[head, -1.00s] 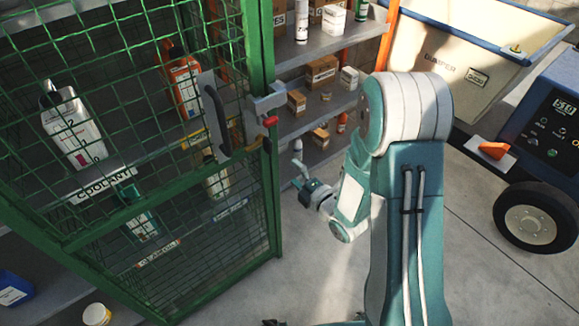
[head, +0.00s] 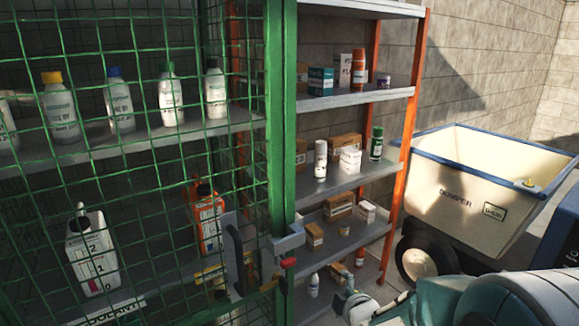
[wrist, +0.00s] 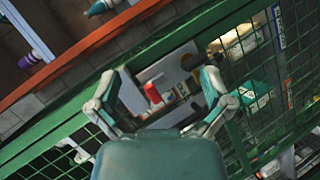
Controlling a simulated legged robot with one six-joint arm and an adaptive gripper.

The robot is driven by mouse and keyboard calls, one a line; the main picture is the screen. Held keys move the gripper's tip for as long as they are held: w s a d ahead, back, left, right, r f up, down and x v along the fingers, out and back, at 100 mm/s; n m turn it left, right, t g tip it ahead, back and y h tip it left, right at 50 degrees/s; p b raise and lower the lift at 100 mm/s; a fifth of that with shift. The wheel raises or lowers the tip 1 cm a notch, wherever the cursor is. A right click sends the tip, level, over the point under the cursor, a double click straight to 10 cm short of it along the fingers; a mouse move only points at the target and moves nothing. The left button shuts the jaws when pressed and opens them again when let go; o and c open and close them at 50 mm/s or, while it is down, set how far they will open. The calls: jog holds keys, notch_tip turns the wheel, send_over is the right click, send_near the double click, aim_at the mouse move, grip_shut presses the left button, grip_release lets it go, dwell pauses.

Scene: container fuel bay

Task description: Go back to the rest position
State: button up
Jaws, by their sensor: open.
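My gripper (wrist: 165,88) is open in the wrist view, its two fingers apart with nothing held between them. Beyond the fingers is the cage door's latch plate with a red knob (wrist: 152,92). I cannot tell the exact gap to it. In the head view, the green mesh cage (head: 281,130) stands on the left and its door looks shut. The grey latch (head: 284,243) with its red knob (head: 288,261) is on the door's edge, beside a dark handle (head: 234,258). My arm shows at the bottom right of the head view, mostly cut off by the frame.
White bottles (head: 172,100) and jugs (head: 92,255) stand behind the mesh. An orange-framed shelf (head: 392,150) with boxes and cans stands right of the cage. A cream dumper (head: 480,195) is at the right, by a wall.

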jog(key=s+d+r+m+g+h, duration=0.3)
jog(key=s+d+r+m+h, duration=0.15)
jog(key=s+r+m, duration=0.35)
jog(key=s+r+m+g+y, duration=0.1)
jog(key=s+r+m+g, duration=0.2)
jog(key=s+m, duration=0.5)
jog(key=s+g, duration=0.1)
jog(key=s, duration=0.8)
jog(key=shift+a+m, duration=0.3)
jog(key=shift+a, duration=0.05)
